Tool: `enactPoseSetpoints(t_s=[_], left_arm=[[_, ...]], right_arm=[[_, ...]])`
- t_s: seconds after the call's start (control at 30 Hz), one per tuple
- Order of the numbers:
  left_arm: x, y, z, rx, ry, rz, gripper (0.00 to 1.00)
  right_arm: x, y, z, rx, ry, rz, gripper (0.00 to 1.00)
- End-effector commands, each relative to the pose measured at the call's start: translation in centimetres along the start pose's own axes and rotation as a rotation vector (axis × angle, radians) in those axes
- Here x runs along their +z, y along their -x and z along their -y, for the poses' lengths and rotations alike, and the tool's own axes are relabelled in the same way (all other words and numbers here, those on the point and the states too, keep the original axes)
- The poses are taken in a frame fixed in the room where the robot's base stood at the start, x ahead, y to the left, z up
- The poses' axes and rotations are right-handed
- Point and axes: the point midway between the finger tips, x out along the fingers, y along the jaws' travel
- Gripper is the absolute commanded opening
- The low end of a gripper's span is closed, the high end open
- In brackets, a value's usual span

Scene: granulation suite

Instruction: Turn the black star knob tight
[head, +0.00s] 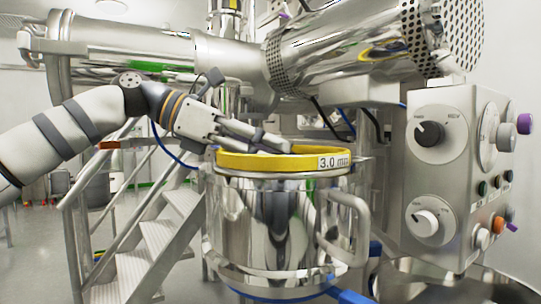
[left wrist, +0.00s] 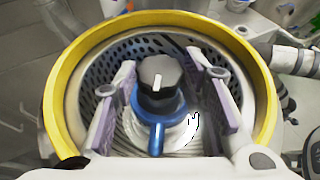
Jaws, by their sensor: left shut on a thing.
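The black knob (left wrist: 159,74) with a white mark on top sits inside the yellow-rimmed vessel in the left wrist view. Under it is a blue collar (left wrist: 172,104) with a blue lever pointing toward the camera. My left gripper (left wrist: 160,88) has its two purple-padded fingers on either side of the knob and is shut on it. In the head view my left gripper (head: 276,146) reaches down over the yellow rim (head: 240,162), and the knob is hidden. My right gripper is out of view.
The steel vessel (head: 262,225) has a side handle (head: 352,222) at its right. A control panel (head: 445,175) with dials stands to the right. Metal steps (head: 160,240) stand at the left. Large steel ducts (head: 335,50) pass above the arm.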

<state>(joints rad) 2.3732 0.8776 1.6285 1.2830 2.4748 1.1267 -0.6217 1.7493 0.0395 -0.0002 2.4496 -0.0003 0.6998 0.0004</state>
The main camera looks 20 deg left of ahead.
Motion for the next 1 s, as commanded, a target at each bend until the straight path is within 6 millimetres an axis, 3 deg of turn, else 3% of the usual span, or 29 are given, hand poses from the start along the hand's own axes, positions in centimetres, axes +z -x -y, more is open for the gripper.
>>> enactPoseSetpoints(t_s=[0.33,0.83,0.87,0.93,1.0], left_arm=[[-0.14,-0.15,-0.19,-0.1,-0.042,-0.005,0.1],[-0.15,-0.15,-0.17,-0.112,-0.048,-0.009,0.1],[-0.16,-0.15,-0.16,-0.112,-0.048,-0.009,0.45],[-0.15,-0.14,-0.17,-0.112,-0.048,-0.008,0.58],[-0.12,-0.13,-0.17,-0.112,-0.048,-0.008,0.58]], right_arm=[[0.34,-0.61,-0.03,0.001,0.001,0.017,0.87],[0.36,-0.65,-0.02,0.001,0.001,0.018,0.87],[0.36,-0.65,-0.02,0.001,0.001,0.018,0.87],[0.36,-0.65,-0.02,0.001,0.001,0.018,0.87],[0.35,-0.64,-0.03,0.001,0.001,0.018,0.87]])
